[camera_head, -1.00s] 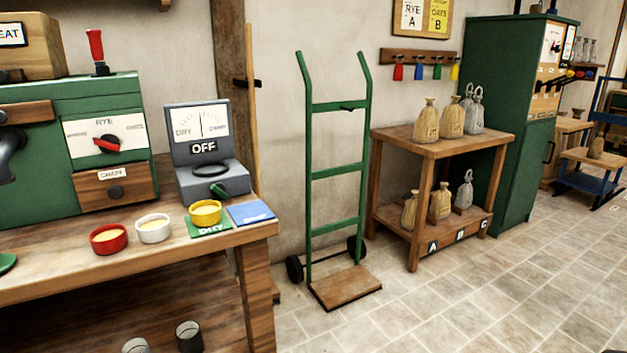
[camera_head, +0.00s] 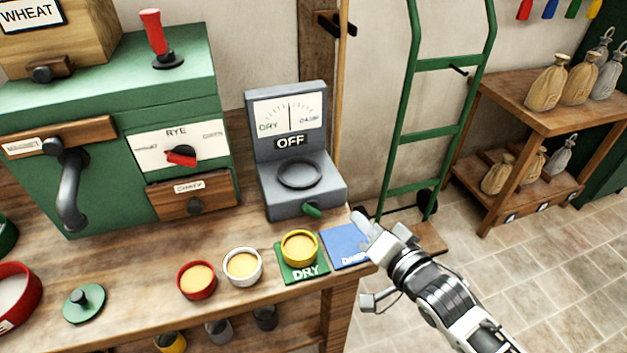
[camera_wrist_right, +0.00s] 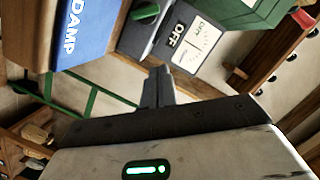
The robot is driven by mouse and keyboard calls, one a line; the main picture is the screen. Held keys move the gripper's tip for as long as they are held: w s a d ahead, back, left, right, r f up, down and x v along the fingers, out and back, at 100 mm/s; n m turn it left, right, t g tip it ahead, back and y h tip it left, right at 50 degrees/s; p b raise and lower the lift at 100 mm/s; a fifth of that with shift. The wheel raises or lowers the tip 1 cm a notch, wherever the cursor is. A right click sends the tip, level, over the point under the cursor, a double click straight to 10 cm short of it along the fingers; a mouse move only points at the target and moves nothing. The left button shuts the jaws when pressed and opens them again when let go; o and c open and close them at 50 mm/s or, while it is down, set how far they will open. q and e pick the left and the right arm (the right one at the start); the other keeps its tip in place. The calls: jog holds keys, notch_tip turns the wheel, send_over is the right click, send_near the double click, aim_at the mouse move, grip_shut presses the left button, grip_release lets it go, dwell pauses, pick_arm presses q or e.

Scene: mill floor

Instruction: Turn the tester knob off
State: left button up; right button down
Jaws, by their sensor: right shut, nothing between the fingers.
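The tester (camera_head: 318,192) is a grey box with an upright dial panel on the workbench. Its plate (camera_head: 290,142) reads OFF, and the dial needle stands about upright between DRY and DAMP. Its green knob (camera_head: 312,210) is on the front of the base, at the right. My right gripper (camera_head: 362,220) is shut and empty, to the right of the knob and apart from it, by the blue DAMP card. In the right wrist view the closed fingers (camera_wrist_right: 156,88) show below the tester, with the green knob (camera_wrist_right: 145,12) at the top edge. My left gripper is out of view.
A yellow cup (camera_head: 299,248) stands on the green DRY card, beside the blue DAMP card (camera_head: 342,250). White (camera_head: 243,266) and red (camera_head: 197,281) cups stand left of it. A green mill (camera_head: 95,95) is left of the tester. A green hand truck (camera_head: 440,64) stands behind my right arm.

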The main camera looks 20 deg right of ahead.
aim_at(311, 210)
jog(key=shift+s+r, duration=0.1)
jog(key=shift+s, duration=0.1)
jog(key=shift+w+a, duration=0.15)
jog(key=shift+w, duration=0.2)
jog(key=x, duration=0.8)
jog(key=shift+w, duration=0.25)
jog(key=shift+w+a+f, duration=0.2)
jog(key=shift+a+f, duration=1)
jog(key=shift+f, duration=0.05)
jog(key=shift+a+f, duration=0.35)
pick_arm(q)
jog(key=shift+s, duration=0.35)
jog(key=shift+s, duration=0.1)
pick_arm(e)
jog(key=shift+w, duration=0.15)
